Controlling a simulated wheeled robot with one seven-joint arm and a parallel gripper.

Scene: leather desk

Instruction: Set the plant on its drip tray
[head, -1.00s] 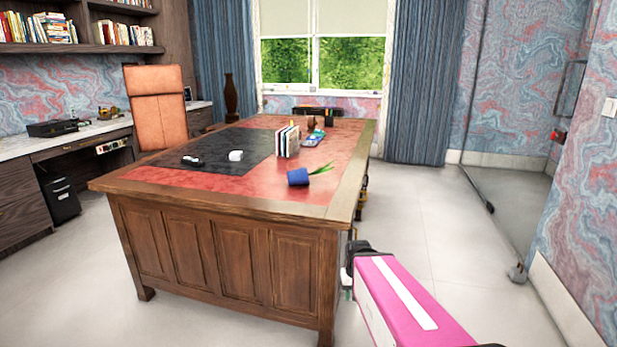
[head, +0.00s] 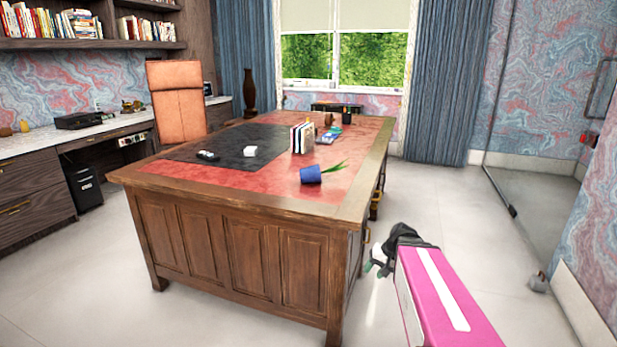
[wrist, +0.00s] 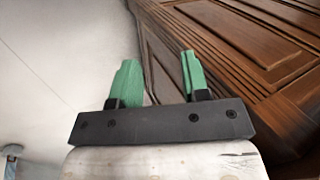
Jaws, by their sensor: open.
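The plant, green leaves in a blue pot (head: 311,174), lies tipped on its side on the red leather near the desk's right front. Its leaves point right. I cannot make out a drip tray for certain. My gripper (head: 376,264) is beside the desk's right side, below the top, apart from the plant. In the wrist view its green fingers (wrist: 158,82) are spread with nothing between them, and the desk's wooden panels are close by on the right.
The wooden desk (head: 240,202) carries books (head: 302,138), a white object (head: 250,151), a black item (head: 207,155) and a pen holder (head: 352,113). An orange chair (head: 178,95) stands behind it. Open floor (head: 440,205) lies to the right, before a glass panel.

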